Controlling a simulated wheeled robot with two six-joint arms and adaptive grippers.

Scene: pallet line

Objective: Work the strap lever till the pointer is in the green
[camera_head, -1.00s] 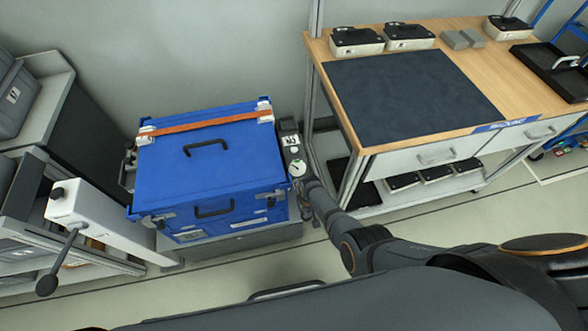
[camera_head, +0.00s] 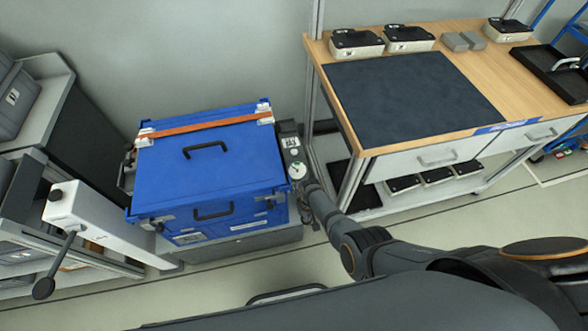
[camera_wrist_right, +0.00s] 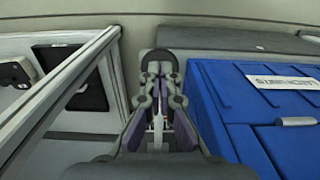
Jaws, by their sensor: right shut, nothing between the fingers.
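An orange strap (camera_head: 205,123) runs across the lid of the blue crate (camera_head: 170,175). A round white dial (camera_head: 298,170) sits on a dark unit (camera_head: 289,138) at the crate's right side. The dial's pointer and colours are too small to read. My right gripper (camera_head: 307,186) is just in front of the dial, between crate and bench. In the right wrist view my right gripper (camera_wrist_right: 160,72) is shut and empty, beside the blue crate (camera_wrist_right: 235,110). I cannot make out a strap lever near it; the arm may hide it. My left gripper is out of view.
A white post (camera_head: 100,220) with a dark ball-ended handle (camera_head: 58,265) stands left of the crate. The wooden workbench (camera_head: 475,75), with a dark mat (camera_head: 410,95), stands close on the right. Its metal leg is near my right arm. Clear floor lies in front.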

